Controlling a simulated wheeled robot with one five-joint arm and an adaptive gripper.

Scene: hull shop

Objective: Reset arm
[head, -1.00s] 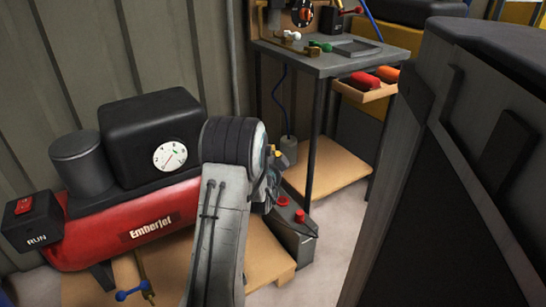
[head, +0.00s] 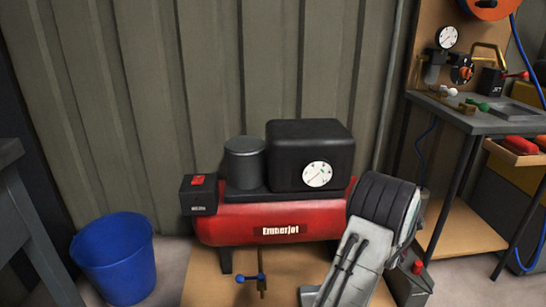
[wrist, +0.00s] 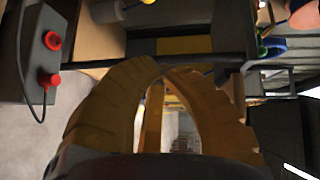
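My arm shows in the head view at the lower right, its grey link and dark ribbed joint in front of the right end of the red compressor (head: 215,228). My gripper is hidden behind that joint there. In the wrist view my gripper (wrist: 163,69) has its two brown ribbed fingers curved in until the tips come together. I see nothing held between them. A grey box with red knobs (wrist: 45,60) lies to the left of the fingers; it also shows beside my arm in the head view (head: 410,285).
The compressor sits on a wooden pallet (head: 215,280) by the ribbed wall. A blue bucket (head: 115,260) stands at the left on the floor. A workbench (head: 445,115) with gauges and a pegboard (head: 425,50) is at the right. A dark table edge (head: 12,152) is at far left.

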